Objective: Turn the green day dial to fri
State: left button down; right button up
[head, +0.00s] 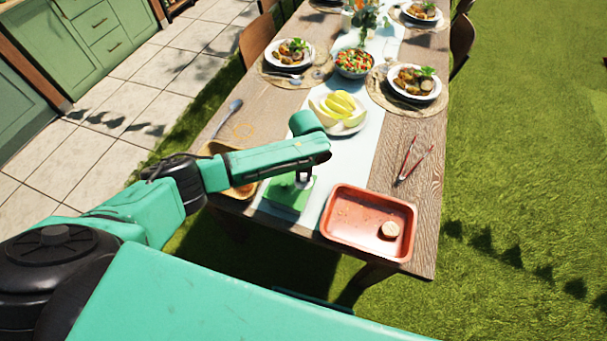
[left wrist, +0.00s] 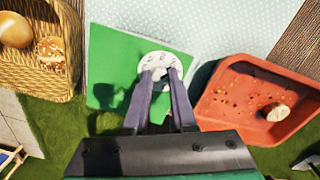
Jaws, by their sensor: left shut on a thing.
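The green day dial base (head: 287,196) lies on the table runner near the table's front edge, below my left gripper (head: 304,175). In the left wrist view it is a flat green plate (left wrist: 112,62) with a round white dial disc (left wrist: 152,60) bearing small dark marks. My left gripper (left wrist: 160,78) is shut on the dial's knob at the disc's centre, its fingers covering part of the disc. The marks are too small to read, so I cannot tell which day is set. My right gripper is in neither view.
A red tray (head: 345,195) with a small round piece stands right of the dial. A wicker basket (left wrist: 45,85) with bread is on the left.

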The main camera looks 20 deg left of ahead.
aim_at(305, 179)
pick_arm(q)
jog(key=m, duration=0.5)
jog(key=shift+m, duration=0.4)
dwell(0.3)
jog(key=c, duration=0.7)
grip_release()
notch_tip(305, 179, up, 15)
jog(key=b, duration=0.2)
jog(key=shift+d+f, duration=0.15)
jog(key=shift+f, duration=0.05)
jog(key=shift+s, duration=0.1)
